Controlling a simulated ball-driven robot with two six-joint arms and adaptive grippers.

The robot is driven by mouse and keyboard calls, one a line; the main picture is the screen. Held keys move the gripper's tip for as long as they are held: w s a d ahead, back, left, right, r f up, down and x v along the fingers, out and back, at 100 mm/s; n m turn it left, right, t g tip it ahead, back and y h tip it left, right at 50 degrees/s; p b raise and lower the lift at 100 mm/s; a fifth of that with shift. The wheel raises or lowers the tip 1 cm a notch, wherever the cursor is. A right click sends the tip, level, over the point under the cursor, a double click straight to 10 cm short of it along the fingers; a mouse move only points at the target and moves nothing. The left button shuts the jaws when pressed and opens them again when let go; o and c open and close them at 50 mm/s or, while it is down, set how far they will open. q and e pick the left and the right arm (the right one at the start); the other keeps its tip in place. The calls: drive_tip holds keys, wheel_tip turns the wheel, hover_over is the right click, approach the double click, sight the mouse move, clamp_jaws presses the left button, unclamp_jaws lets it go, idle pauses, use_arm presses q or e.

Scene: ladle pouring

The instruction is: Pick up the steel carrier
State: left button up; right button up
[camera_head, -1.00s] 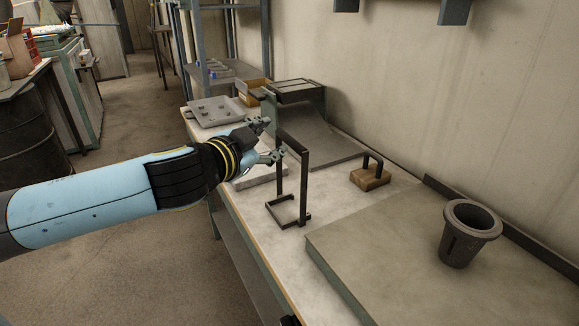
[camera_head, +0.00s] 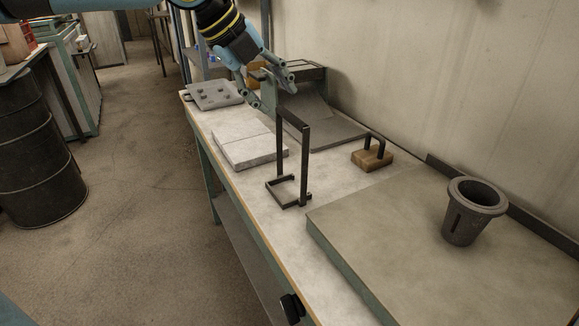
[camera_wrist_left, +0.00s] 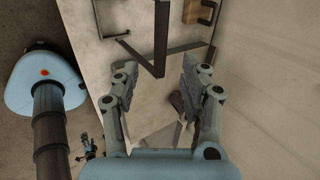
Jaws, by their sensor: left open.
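The steel carrier (camera_head: 305,165), a tall dark frame with two uprights, a top bar and a low square base, stands upright on the bench. My left gripper (camera_head: 272,93) is open, just above and behind its top bar, fingers pointing down. In the left wrist view the carrier (camera_wrist_left: 160,38) shows beyond and between the open fingertips; I cannot tell if they touch it. What seems to be my right gripper (camera_wrist_left: 86,148) is small and dark beside the bench in that view. I cannot make out its fingers.
A wooden block with a dark handle (camera_head: 371,158) sits right of the carrier. A dark crucible (camera_head: 466,222) stands on a raised slab (camera_head: 380,235). Pale slabs (camera_head: 250,150) lie to the left, with a grey plate (camera_head: 214,95) behind. The bench (camera_head: 340,185) around the carrier is clear.

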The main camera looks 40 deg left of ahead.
sight(290, 115)
use_arm(q)
drive_tip(key=shift+x, duration=1.7)
drive_tip(key=shift+a+x, duration=0.2)
drive_tip(key=shift+x, duration=2.3)
drive_tip(key=shift+w, duration=0.15)
clamp_jaws()
drive_tip(key=shift+r, duration=0.1)
